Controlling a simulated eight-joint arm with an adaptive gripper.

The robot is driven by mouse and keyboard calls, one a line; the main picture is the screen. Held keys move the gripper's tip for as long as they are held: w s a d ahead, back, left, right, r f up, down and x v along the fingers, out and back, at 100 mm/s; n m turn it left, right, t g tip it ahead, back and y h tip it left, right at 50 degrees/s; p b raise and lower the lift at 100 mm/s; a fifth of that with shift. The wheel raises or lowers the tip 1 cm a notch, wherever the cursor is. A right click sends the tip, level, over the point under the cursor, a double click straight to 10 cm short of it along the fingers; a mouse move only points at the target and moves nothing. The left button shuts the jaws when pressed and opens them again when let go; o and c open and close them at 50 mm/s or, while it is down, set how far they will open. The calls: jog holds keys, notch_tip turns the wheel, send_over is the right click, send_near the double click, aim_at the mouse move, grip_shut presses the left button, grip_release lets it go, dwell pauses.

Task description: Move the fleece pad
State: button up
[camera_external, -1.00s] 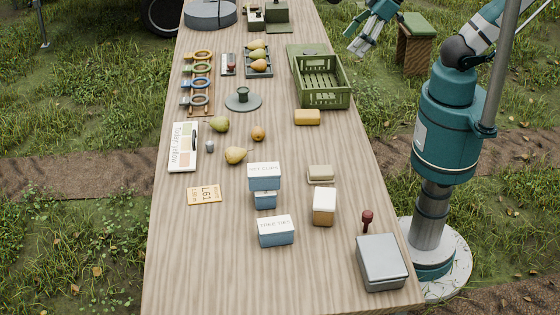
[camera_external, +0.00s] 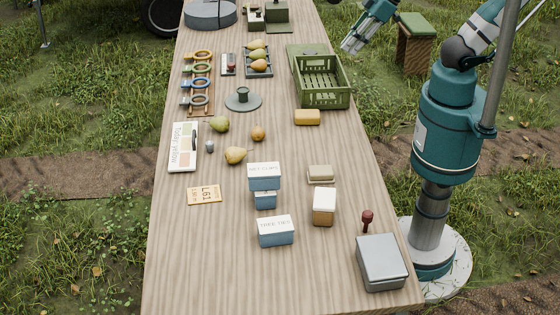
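No item is labelled as the fleece pad, and I cannot tell for certain which one it is. A small cream-beige pad-like block (camera_external: 320,173) lies on the right half of the table, below a yellow block (camera_external: 307,117). A flat green pad (camera_external: 415,23) covers the stool off the table's right side. My gripper (camera_external: 352,46) points down and left at the top, just right of the table edge and the crate. It touches nothing visible, and its finger opening is too small to judge.
A green slatted crate (camera_external: 322,94) stands at the table's right edge, below my gripper. Blue-white boxes (camera_external: 276,231), a white-tan box (camera_external: 324,207), a dark red-handled stamp (camera_external: 367,219) and a grey metal box (camera_external: 382,263) fill the near right. The near left table is clear.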

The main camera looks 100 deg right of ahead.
jog(key=w+a+f+n, duration=0.1)
jog(key=w+a, duration=0.1)
jog(key=w+a+f+n+g, duration=0.1)
jog(key=w+a+n, duration=0.1)
jog(key=w+a+f+n+b, duration=0.1)
jog(key=a, duration=0.1)
jog(key=shift+w+a+g+y, duration=0.3)
jog(key=shift+w+a+g, duration=0.05)
jog(key=shift+w+g, duration=0.05)
grip_shut()
jog(key=w+a+f+n+g+b, duration=0.1)
jog(key=w+a+f+n+g, duration=0.1)
jog(key=a+f+n, duration=0.4)
jog(key=w+a+f+n+g+b, duration=0.2)
jog(key=w+a+f+n, duration=0.3)
jog(key=a+f, duration=1.2)
jog(key=shift+w+a+n+g+h, duration=0.15)
jog(key=shift+a+n+g+h, duration=0.3)
jog(key=shift+a+n, duration=0.7)
